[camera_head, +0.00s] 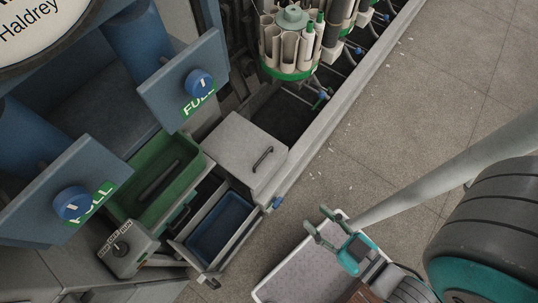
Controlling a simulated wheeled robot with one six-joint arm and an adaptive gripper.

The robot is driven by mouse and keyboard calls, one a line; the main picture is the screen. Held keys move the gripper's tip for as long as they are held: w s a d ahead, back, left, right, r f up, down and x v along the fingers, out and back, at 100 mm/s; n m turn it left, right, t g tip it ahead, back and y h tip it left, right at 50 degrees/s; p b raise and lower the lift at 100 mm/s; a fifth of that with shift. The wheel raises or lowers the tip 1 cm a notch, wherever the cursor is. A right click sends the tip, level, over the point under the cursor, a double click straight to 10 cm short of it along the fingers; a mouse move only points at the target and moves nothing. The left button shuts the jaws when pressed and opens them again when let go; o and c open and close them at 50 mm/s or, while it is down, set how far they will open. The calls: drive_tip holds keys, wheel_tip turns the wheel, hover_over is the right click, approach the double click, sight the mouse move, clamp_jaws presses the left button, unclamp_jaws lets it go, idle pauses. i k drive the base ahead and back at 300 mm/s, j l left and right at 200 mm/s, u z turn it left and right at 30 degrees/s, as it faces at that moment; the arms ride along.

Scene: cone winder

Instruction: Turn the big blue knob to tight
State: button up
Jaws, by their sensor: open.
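Two blue knobs show, each on a blue-grey plate with a green FULL label. The upper knob (200,83) is at upper middle left, with a short white mark on its face. The lower knob (72,203) is at lower left, also with a white mark. They look similar in size; I cannot tell which one the task names, and no "tight" marking is readable. My gripper (316,218) is at lower centre, its two fingers apart and empty, pointing up-left. It is well to the right of both knobs and touches neither.
A grey switch box (120,247) with a small dial stands near the lower knob. A green tray (164,178), a grey lidded box (240,150) and a blue-lined bin (216,222) lie between the knobs and my gripper. Floor (400,130) is clear at right.

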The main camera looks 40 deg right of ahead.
sight(277, 203)
drive_tip(key=l+u, duration=0.9)
drive_tip(key=l, duration=0.9)
drive_tip(key=k+l+u, duration=0.15)
drive_tip(key=l, duration=0.85)
